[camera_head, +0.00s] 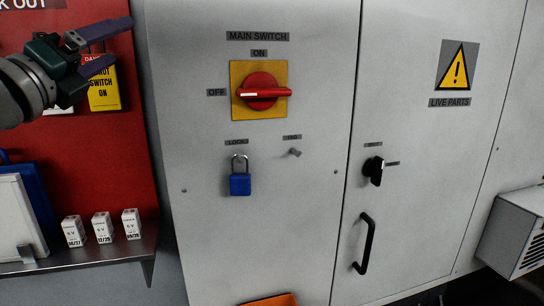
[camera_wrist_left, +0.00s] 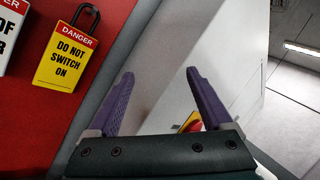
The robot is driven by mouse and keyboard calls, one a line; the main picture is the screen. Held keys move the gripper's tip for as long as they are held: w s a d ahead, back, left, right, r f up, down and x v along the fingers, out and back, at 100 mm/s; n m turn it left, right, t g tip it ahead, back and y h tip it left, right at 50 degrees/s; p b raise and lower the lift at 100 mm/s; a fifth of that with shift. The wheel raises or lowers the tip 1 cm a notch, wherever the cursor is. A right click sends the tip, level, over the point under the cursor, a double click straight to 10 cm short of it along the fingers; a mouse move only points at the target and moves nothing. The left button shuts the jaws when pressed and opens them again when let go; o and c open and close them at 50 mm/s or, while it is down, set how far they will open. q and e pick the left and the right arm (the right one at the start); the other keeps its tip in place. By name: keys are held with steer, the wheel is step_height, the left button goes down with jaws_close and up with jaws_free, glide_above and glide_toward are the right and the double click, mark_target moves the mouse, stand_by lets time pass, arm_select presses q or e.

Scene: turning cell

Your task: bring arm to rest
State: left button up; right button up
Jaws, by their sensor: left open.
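My left gripper (camera_head: 100,50) is open and empty in front of the red board at the upper left of the head view. Its two purple fingers stand apart in the left wrist view (camera_wrist_left: 160,100), with nothing between them. In the head view it partly covers a yellow "do not switch on" tag (camera_head: 104,90). This tag hangs on the board, clear of the fingers, in the left wrist view (camera_wrist_left: 65,58). My right gripper is not in view.
The grey cabinet has a red main switch (camera_head: 262,92), handle horizontal, and a blue padlock (camera_head: 240,184). A black door handle (camera_head: 366,243) sticks out. A shelf (camera_head: 100,252) under the red board (camera_head: 90,165) bears small white boxes (camera_head: 103,228). A grey box (camera_head: 515,232) juts out at right.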

arm_select(q)
steer(key=a+f+n+g+y, duration=0.35)
steer(key=a+n+y, duration=0.35)
steer(key=n, duration=0.3)
steer(key=a+f+n+g+y, duration=0.2)
steer(key=a+f+n+y, duration=0.2)
steer(key=a+n+y, duration=0.45)
steer(key=s+f+n+g+h, duration=0.3)
steer(key=s+f+n+g, duration=0.45)
steer(key=f+n, duration=0.35)
steer(key=s+d+f+g+h, duration=0.4)
steer(key=s+d+f+h, duration=0.1)
steer(key=s+d+f, duration=0.95)
steer(key=s+d+r+h, duration=0.1)
steer(key=s+d+r, duration=0.15)
steer(key=s, duration=0.55)
steer(key=s+d+r+h, duration=0.15)
steer(key=s+d, duration=0.25)
steer(key=s, duration=0.4)
step_height(320, 180, up, 24)
steer(key=p, duration=2.4)
steer(key=shift+f+m+p, duration=0.2)
steer(key=shift+m+p, duration=0.1)
steer(key=shift+m, duration=0.05)
